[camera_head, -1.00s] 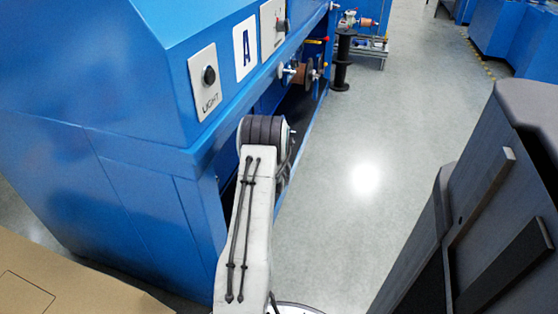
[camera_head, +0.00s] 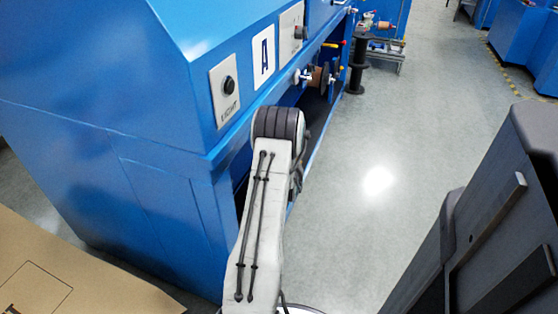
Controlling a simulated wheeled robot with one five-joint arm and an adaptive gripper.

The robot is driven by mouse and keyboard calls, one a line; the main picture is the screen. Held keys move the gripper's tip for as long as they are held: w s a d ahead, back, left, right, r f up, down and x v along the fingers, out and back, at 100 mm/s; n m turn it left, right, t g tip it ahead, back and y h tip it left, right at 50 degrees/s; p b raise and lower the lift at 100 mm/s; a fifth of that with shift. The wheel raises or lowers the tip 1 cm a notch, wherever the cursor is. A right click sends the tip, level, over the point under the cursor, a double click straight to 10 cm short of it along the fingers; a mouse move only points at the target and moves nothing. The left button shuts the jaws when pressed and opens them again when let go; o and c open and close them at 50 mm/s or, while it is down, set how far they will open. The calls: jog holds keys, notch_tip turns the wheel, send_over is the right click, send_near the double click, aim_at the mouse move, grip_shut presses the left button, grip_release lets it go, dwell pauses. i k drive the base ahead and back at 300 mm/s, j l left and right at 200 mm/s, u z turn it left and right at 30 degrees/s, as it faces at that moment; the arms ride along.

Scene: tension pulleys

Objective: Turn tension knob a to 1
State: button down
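A blue machine (camera_head: 110,75) fills the left of the head view. My arm reaches up beside the machine's near corner. My gripper is not in view; the arm's far end is hidden behind its own dark joint.
A LIGHT plate with a black round button (camera_head: 229,86) is on the near face. Spools (camera_head: 319,76) stick out below the label. A black stand (camera_head: 359,65) is on the floor beyond. Cardboard (camera_head: 60,270) lies at lower left.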

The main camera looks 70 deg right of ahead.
aim_at(301, 33)
jog(key=k, duration=1)
